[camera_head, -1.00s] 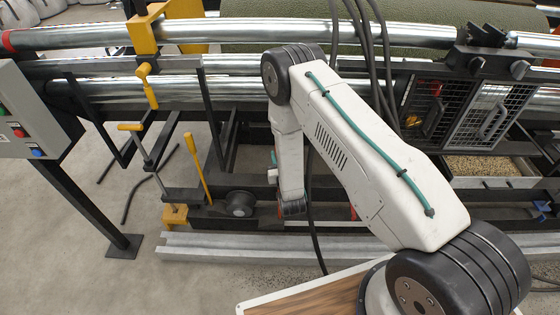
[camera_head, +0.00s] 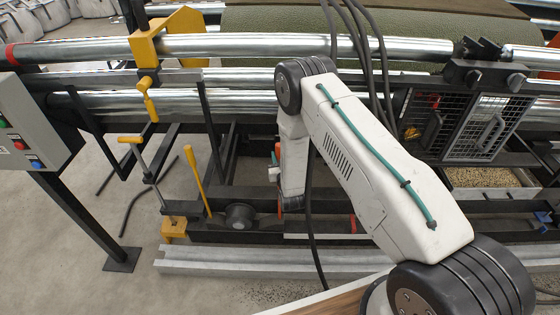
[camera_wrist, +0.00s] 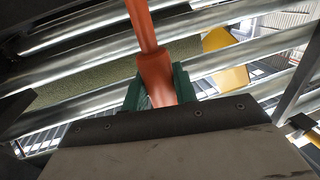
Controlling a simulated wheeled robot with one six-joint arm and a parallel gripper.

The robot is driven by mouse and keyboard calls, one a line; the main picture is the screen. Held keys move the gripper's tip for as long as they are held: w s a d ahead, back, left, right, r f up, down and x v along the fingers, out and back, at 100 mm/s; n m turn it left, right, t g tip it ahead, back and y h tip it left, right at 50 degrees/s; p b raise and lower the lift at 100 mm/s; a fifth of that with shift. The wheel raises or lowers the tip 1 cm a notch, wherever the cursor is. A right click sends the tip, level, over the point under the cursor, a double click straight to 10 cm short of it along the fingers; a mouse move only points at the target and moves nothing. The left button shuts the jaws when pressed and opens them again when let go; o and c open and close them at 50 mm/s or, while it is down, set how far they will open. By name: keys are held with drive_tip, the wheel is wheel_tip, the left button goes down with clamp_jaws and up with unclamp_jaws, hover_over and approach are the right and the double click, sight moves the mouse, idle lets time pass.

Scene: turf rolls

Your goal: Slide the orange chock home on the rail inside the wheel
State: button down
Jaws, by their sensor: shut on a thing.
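In the wrist view the green fingers of my gripper (camera_wrist: 157,88) are shut on an orange piece, the orange chock (camera_wrist: 153,68), with a thin rod above a thicker collar. Its lower part is hidden by the dark gripper body. In the head view my arm hides most of the gripper. A small orange part of the chock (camera_head: 277,151) shows beside my forearm. The black wheel (camera_head: 239,216) sits to the left on the low dark rail (camera_head: 262,240). I cannot tell whether the chock touches the rail or the wheel.
Steel rollers (camera_head: 260,47) cross above. Yellow levers (camera_head: 197,180) and a crank (camera_head: 148,95) stand left of the wheel. A mesh guard (camera_head: 465,125) is at right, a control box (camera_head: 22,135) at left. A grey floor beam (camera_head: 225,260) lies in front.

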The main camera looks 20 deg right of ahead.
drive_tip(key=shift+w+d+r, duration=0.1)
drive_tip(key=shift+w+d, duration=0.1)
drive_tip(key=shift+w, duration=0.45)
drive_tip(key=shift+f, duration=1.2)
drive_tip(key=shift+a+f, duration=0.15)
drive_tip(key=shift+w+a, duration=0.25)
drive_tip(key=shift+a, duration=0.55)
drive_tip(key=shift+w+a, duration=0.3)
drive_tip(key=shift+a, duration=0.55)
drive_tip(key=shift+w+a, duration=0.25)
drive_tip(key=shift+a, duration=0.55)
drive_tip(key=c, duration=1)
unclamp_jaws()
drive_tip(key=shift+c, duration=0.2)
drive_tip(key=s, duration=0.8)
drive_tip(key=shift+a, duration=0.4)
